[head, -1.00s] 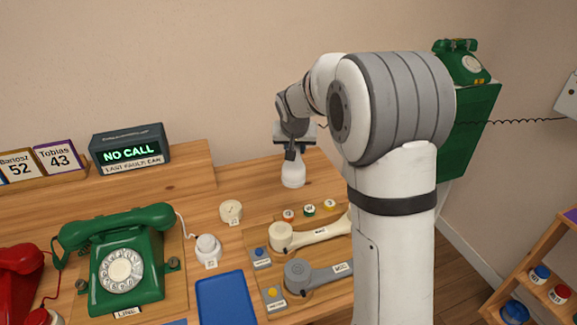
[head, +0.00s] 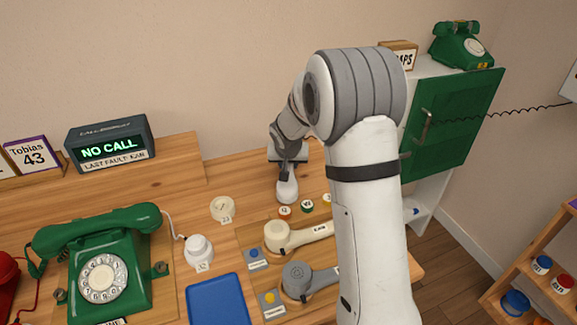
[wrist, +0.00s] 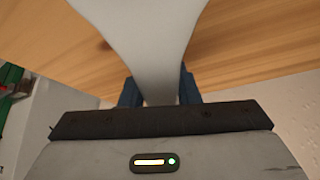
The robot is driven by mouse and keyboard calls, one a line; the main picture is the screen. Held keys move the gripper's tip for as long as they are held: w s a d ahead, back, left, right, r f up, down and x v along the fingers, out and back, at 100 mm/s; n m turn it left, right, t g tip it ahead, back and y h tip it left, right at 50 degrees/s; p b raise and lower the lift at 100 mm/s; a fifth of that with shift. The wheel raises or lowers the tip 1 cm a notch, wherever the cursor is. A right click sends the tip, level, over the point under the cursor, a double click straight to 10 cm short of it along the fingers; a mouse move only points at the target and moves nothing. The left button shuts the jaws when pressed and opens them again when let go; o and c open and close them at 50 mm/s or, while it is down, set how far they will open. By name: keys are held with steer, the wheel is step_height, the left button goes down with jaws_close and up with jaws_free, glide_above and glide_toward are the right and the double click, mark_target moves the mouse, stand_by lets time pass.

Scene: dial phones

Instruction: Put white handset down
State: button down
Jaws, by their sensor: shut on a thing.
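The white handset (head: 287,189) hangs below my gripper (head: 288,165) in the head view, behind the round colored buttons on the wooden desk. Its lower end is close to the desk top; I cannot tell whether it touches. In the wrist view the handset (wrist: 150,40) runs up from between the two dark blue fingers, and my gripper (wrist: 160,92) is shut on its narrow part. The desk's wood shows behind it there.
A green dial phone (head: 105,270), a blue tray (head: 217,300) and a white round piece (head: 199,250) stand left. A green-doored cabinet (head: 455,125) stands right.

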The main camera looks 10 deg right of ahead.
steer(key=shift+f, duration=0.35)
steer(key=shift+r, duration=0.1)
steer(key=c, duration=1.5)
jaws_free()
steer(key=shift+f, duration=0.2)
steer(key=shift+c, duration=0.2)
steer(key=o, duration=0.5)
steer(key=shift+c, duration=0.2)
steer(key=shift+r, duration=0.1)
